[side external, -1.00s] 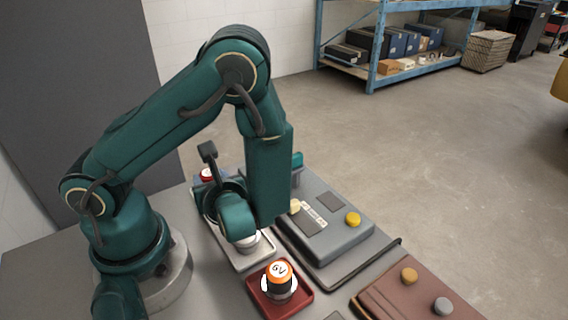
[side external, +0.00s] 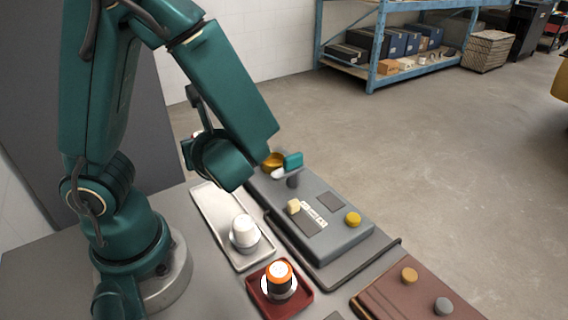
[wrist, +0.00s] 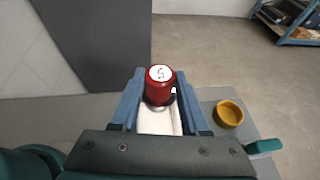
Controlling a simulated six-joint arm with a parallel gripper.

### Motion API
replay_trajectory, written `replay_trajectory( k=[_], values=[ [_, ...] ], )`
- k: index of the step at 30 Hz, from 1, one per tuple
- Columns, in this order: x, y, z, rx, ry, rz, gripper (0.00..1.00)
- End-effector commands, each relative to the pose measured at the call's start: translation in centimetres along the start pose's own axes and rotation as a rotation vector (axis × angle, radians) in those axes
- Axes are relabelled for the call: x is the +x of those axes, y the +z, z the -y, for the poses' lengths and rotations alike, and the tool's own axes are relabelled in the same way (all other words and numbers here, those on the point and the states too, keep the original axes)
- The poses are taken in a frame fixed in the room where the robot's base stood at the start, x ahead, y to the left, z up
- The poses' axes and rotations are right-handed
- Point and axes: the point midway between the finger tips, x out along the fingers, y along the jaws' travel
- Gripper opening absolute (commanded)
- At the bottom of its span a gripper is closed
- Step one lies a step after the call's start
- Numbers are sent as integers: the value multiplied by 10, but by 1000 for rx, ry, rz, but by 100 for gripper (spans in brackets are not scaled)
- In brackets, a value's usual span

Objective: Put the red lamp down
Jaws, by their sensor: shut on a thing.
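The red lamp (wrist: 159,93), a red cylinder with a white marked top, stands upright between the two blue fingers of my gripper (wrist: 154,84) in the wrist view. My gripper is shut on it and holds it above the far end of the pale tray (wrist: 150,125). In the side external view my arm's wrist mostly hides the lamp. The same pale tray (side external: 210,205) shows there with a white domed lamp (side external: 244,231) at its near end.
An orange-and-black lamp (side external: 279,276) stands on a red tray (side external: 256,294) nearer the camera. A grey panel (side external: 330,245) with a yellow knob, a yellow cup (wrist: 229,113) and a teal-topped post (side external: 293,161) lies to the right. A brown box (side external: 400,300) is at the front right.

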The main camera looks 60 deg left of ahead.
Motion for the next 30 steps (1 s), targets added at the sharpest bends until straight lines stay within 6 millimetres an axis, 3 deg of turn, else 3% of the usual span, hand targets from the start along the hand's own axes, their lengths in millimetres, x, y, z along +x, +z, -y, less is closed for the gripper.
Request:
replay_trajectory(
  k=[6,11,16,24,30],
  values=[
    [-4,9,4,12,-33,0,0],
    [0,20,34,35,-108,1,0],
    [17,47,55,33,-110,2,0],
    [43,82,54,4,-28,2,0],
    [44,76,59,1,-4,0,0]
  ],
)
